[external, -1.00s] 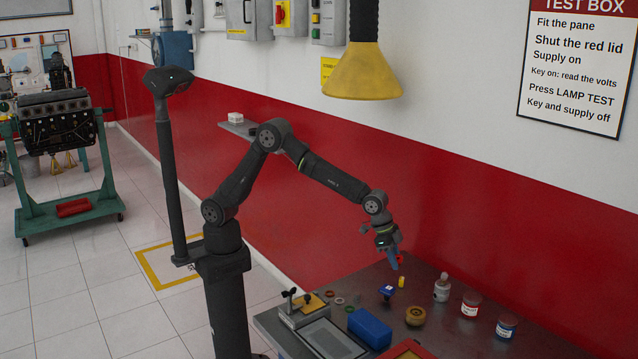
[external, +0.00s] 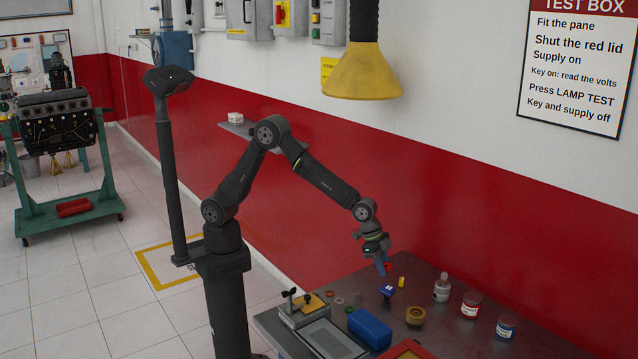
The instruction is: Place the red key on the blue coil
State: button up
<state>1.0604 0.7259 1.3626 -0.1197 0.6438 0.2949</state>
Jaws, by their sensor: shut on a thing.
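My gripper (external: 383,268) is above the back of the metal bench, pointing down. It is shut on a small red piece, which I take for the red key (external: 388,268); the fingers hide part of it. A small blue piece with a pale mark and a dark lower part, likely the blue coil (external: 387,290), stands on the bench just below the gripper. A gap shows between the gripper and this blue piece. The details of both are too small to tell.
A small yellow piece (external: 401,282) stands right of the blue piece. A brass-coloured round part (external: 416,315) and a larger blue block (external: 370,327) are nearer. Several jars, including a red-labelled one (external: 470,305), stand at right. A small fixture (external: 304,309) and rings lie left.

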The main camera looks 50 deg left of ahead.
aim_at(389, 287)
jog(key=shift+w+f, duration=0.45)
jog(key=shift+w, duration=0.2)
jog(key=shift+f, duration=1.95)
jog(key=shift+f, duration=0.1)
jog(key=o, duration=1)
jog(key=shift+c, duration=0.2)
jog(key=shift+a+r, duration=0.1)
jog(key=shift+r, duration=0.35)
jog(key=v, duration=1.1)
